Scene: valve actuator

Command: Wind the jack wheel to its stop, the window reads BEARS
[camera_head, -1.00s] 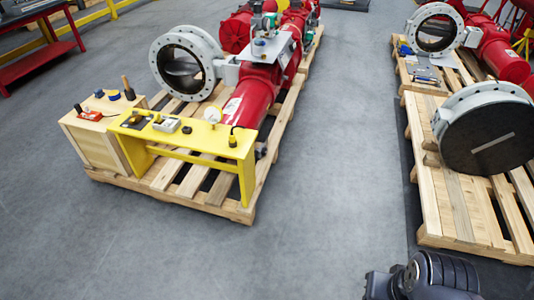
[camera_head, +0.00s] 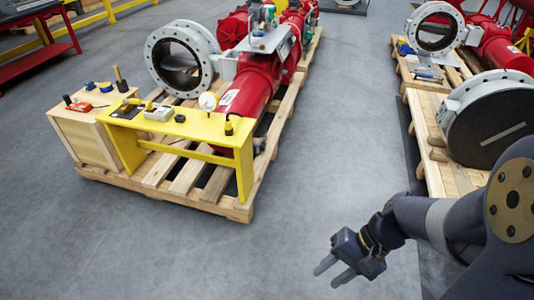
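A red valve actuator (camera_head: 243,92) lies on a wooden pallet at the upper middle of the head view, joined to a pale flanged valve (camera_head: 152,62). A grey plate with small fittings (camera_head: 264,40) sits on top of the actuator. I cannot make out the jack wheel or any window lettering; the actuator's near end is partly hidden behind the yellow bench. My gripper (camera_head: 329,277) is at the lower middle over bare floor, well apart from the actuator. Its two fingers point left and down with a gap between them, and nothing shows in it.
A yellow bench (camera_head: 190,132) with a gauge (camera_head: 208,101) and small tools stands at the pallet's near end, beside a wooden box (camera_head: 77,135). Another pallet (camera_head: 440,178) with a large flanged valve (camera_head: 492,122) is at the right, near my arm. Grey floor between is clear.

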